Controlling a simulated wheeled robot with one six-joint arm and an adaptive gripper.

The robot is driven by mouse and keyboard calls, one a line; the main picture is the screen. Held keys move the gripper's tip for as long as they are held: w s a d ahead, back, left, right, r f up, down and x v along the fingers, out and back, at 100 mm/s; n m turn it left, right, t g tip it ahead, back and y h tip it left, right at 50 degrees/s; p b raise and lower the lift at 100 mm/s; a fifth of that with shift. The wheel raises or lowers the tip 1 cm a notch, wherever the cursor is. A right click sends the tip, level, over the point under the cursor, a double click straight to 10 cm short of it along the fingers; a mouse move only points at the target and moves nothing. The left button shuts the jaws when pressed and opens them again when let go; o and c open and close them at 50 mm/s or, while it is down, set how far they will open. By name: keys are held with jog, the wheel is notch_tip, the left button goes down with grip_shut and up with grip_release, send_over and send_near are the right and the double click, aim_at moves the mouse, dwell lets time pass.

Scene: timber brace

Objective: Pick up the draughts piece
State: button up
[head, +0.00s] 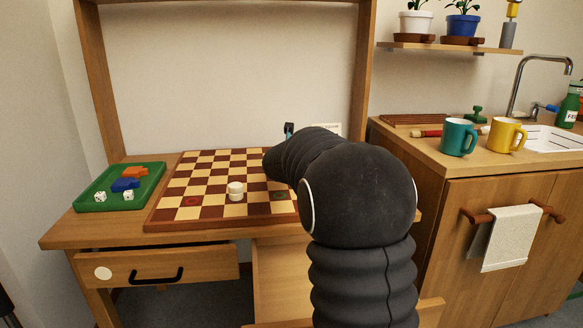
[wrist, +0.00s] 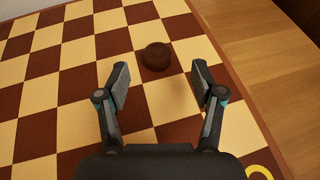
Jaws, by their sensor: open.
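A dark brown draughts piece (wrist: 157,57) lies on the checkered board (wrist: 60,92) in the wrist view. My gripper (wrist: 160,80) is open and empty above the board, and the piece sits just beyond and between its two fingertips, apart from them. In the head view the board (head: 190,186) lies on the wooden desk, and a white draughts piece (head: 236,191) stands near its front middle. My dark arm covers the board's right part in the head view, so the brown piece and my fingers are hidden there.
A green tray (head: 88,205) with white dice, a blue piece and an orange piece is left of the board. A desk frame post (head: 362,70) rises behind my arm. The counter at right holds a teal mug (head: 457,138) and a yellow mug (head: 504,135).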

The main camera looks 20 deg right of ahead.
jog(key=x, duration=0.4)
jog(key=shift+w+f, duration=0.25)
jog(key=shift+w, duration=0.1)
jog(key=shift+c, duration=0.3)
jog(key=c, duration=0.9)
